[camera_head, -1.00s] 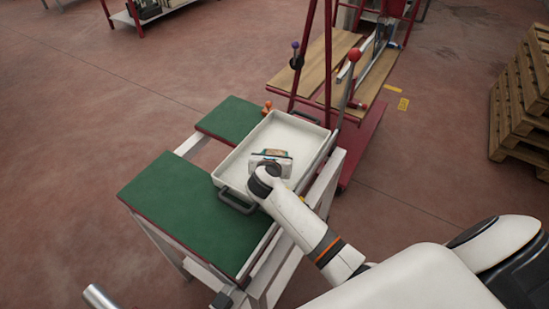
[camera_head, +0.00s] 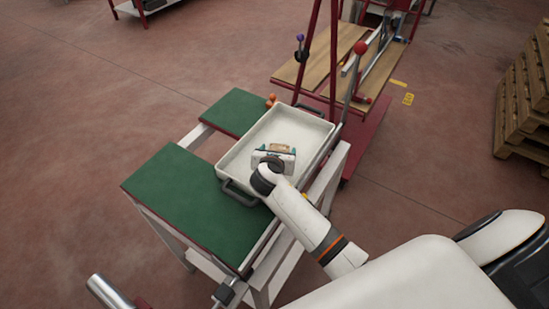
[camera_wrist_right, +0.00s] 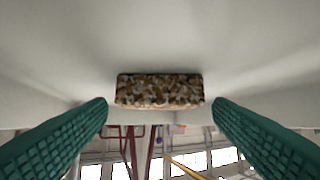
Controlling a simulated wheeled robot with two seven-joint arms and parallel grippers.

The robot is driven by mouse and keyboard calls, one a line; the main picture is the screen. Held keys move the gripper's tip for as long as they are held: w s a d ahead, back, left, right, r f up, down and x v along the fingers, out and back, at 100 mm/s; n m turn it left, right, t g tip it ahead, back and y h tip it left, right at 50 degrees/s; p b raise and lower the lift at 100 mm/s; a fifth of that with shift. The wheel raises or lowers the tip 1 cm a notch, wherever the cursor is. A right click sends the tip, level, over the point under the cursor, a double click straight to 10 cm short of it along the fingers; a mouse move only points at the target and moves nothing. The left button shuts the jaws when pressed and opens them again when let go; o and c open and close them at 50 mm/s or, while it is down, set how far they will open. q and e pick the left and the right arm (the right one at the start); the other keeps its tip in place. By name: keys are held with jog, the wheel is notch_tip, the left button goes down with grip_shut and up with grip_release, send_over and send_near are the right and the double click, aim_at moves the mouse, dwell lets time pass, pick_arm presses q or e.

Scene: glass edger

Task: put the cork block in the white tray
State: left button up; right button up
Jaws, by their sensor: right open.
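The cork block (camera_head: 280,147), brown and speckled, is inside the white tray (camera_head: 240,158), near its middle. My right gripper (camera_head: 276,153) reaches into the tray over its near side. Its teal fingers are open, one on either side of the block. In the right wrist view the cork block (camera_wrist_right: 160,91) sits between the finger ends against the pale tray surface, with a gap on both sides. It appears to rest on the tray floor. The gripper body hides part of the tray. My left gripper is not in view.
The tray stands on a bench with green tops (camera_head: 185,195). A red-framed machine with wooden boards (camera_head: 305,65) and a red ball-topped lever (camera_head: 360,48) stands close behind. Small orange items (camera_head: 271,100) sit by the tray's far-left corner. Wooden pallets (camera_head: 525,110) are at right.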

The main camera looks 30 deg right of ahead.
jog(key=v, duration=1)
jog(key=shift+s+a+r, duration=0.15)
jog(key=shift+s, duration=0.15)
jog(key=shift+s, duration=0.1)
